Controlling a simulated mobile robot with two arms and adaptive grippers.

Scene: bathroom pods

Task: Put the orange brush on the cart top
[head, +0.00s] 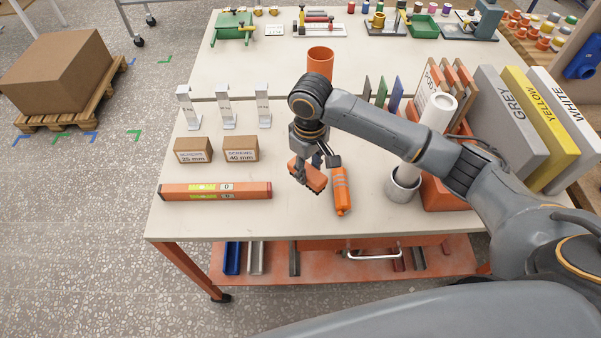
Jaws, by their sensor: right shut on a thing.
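My right gripper (306,163) reaches down over the front middle of the cart top (300,222). It is shut on an orange block-like thing with a dark underside, which looks like the orange brush (312,178). The brush is tilted, and the fingers partly hide it. It is low over the white top; I cannot tell whether it touches. An orange tube (340,192) with a grey band is just right of the brush. My left gripper is not in view.
An orange spirit level (215,191) lies at left, with two screw boxes (193,151) behind it. A grey cup (402,184) stands at right, near coloured binders (512,122). The front strip of the top is clear. A lower shelf (330,262) holds several parts.

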